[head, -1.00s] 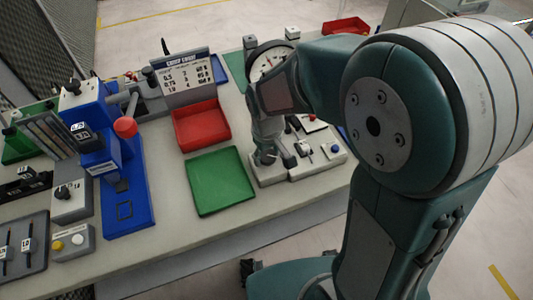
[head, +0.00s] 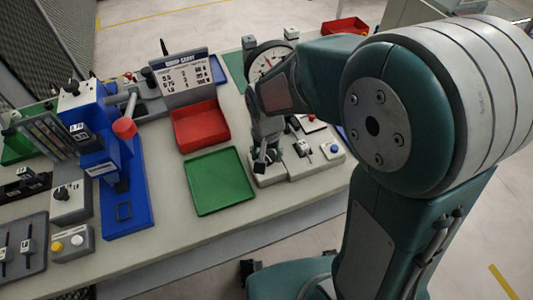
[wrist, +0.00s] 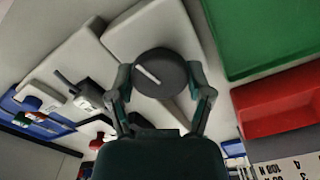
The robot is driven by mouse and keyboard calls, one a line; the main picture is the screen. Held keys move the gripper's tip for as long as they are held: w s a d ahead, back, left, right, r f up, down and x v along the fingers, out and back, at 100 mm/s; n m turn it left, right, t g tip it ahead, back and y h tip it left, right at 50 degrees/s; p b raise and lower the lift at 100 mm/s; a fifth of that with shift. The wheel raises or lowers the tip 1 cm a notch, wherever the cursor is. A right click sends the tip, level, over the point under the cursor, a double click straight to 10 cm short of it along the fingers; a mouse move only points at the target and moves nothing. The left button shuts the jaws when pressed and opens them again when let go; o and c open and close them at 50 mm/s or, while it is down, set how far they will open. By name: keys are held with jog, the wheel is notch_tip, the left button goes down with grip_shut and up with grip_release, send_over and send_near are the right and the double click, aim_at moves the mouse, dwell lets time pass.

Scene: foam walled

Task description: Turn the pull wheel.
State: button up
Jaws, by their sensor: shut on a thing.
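The pull wheel (wrist: 165,65) is a dark round knob with a white line on its face, in the middle of the wrist view. It stands on a light grey panel (wrist: 152,27). My gripper (wrist: 160,84) has one finger on each side of the wheel and is shut on it. In the head view my gripper (head: 266,158) points down at the left part of the light grey panel (head: 268,177). There the wheel is hidden or too small to make out behind the fingers.
A green tray (head: 218,182) and a red tray (head: 200,126) lie left of the panel. A blue-based press (head: 127,215) stands further left. A round dial gauge (head: 268,58) is behind my arm. The panel's other controls, with a blue button (head: 334,149), are on the right.

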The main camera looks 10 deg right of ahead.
jog(key=shift+s+f, duration=0.1)
jog(key=shift+s, duration=0.05)
dwell(0.3)
jog(key=o, duration=1.1)
jog(key=shift+a, duration=0.1)
jog(key=shift+o, duration=0.2)
jog(key=shift+r, duration=0.6)
notch_tip(320, 180, up, 11)
jog(key=shift+a+f, duration=0.1)
